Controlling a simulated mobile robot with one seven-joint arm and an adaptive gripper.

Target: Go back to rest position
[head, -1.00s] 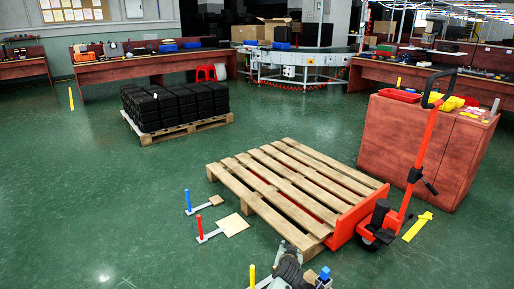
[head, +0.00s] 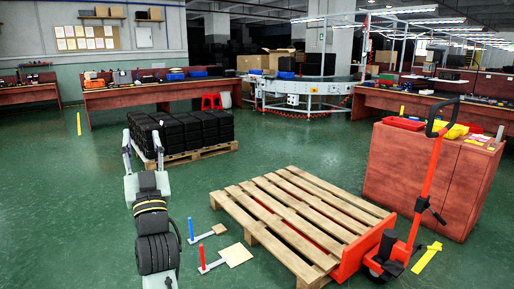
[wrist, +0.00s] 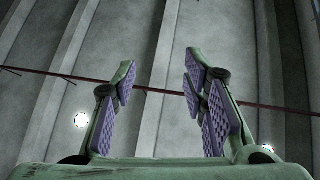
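My gripper (head: 142,140) stands raised at the left of the head view, at the end of my grey and black arm. Its two fingers point up and stand apart, in front of the stack of black crates in the picture. The wrist view shows the same gripper (wrist: 160,78) from its base, with purple pads on the fingers. Nothing is between the pads, and only ceiling shows beyond them. My gripper is open and empty.
An empty wooden pallet (head: 290,218) sits on an orange pallet jack (head: 388,250). Black crates (head: 200,130) stand on another pallet behind my arm. A wooden cabinet (head: 420,175) is at right. The curved conveyor (head: 305,92) is at the back. Green floor is clear at left.

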